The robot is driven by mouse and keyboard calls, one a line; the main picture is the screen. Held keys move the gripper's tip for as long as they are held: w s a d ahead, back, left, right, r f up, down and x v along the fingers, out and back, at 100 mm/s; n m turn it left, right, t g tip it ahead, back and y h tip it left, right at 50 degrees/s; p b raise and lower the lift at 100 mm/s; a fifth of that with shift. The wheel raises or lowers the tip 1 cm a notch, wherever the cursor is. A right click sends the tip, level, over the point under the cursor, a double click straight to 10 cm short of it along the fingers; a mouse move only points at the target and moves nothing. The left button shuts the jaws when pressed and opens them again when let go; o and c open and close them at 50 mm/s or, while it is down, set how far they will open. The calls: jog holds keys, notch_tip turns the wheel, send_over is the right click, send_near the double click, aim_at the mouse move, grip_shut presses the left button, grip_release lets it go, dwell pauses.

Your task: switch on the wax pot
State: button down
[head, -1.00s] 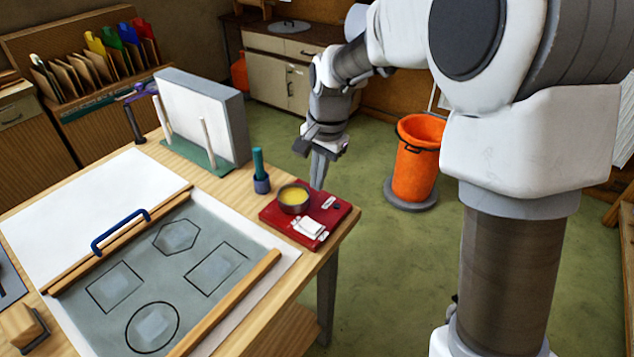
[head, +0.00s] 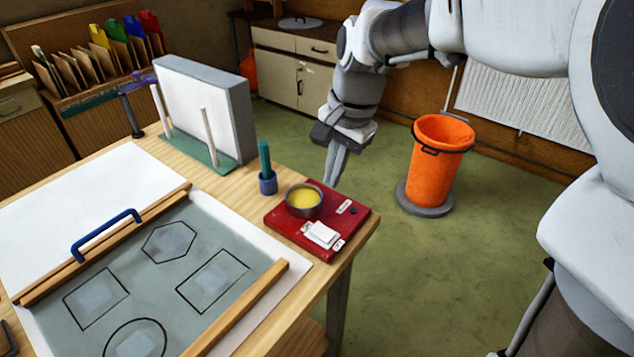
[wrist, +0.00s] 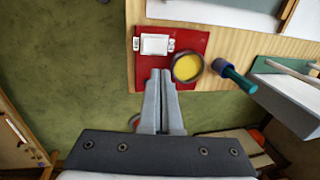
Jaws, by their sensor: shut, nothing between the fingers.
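The wax pot (head: 304,212) is a round grey metal pot with yellow wax, on a red base (head: 283,231) at the table's right corner. A white rocker-like block (head: 322,235) sits on the base's near side, with small pale labels at its ends. A small dark spot and another pale label lie near the base's right edge. My gripper (head: 334,182) is shut and empty, pointing down just beyond the base's back edge. In the wrist view my fingertips (wrist: 160,72) overlap the red base (wrist: 190,42), between the white block (wrist: 155,45) and the pot (wrist: 187,67); contact cannot be told.
A blue holder (head: 267,183) with a green-handled tool stands left of the pot. An orange bin (head: 438,165) stands on the floor at right.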

aim_at(317, 228)
jog(key=shift+s, duration=0.1)
dwell(0.3)
jog(key=f, duration=0.4)
jog(key=w+a+f+b, duration=0.1)
jog(key=f, duration=0.4)
jog(key=a+f+b, duration=0.1)
jog(key=f, duration=0.3)
jog(key=shift+w+f, duration=0.35)
jog(key=shift+a+r+p, duration=0.1)
jog(key=shift+p, duration=0.2)
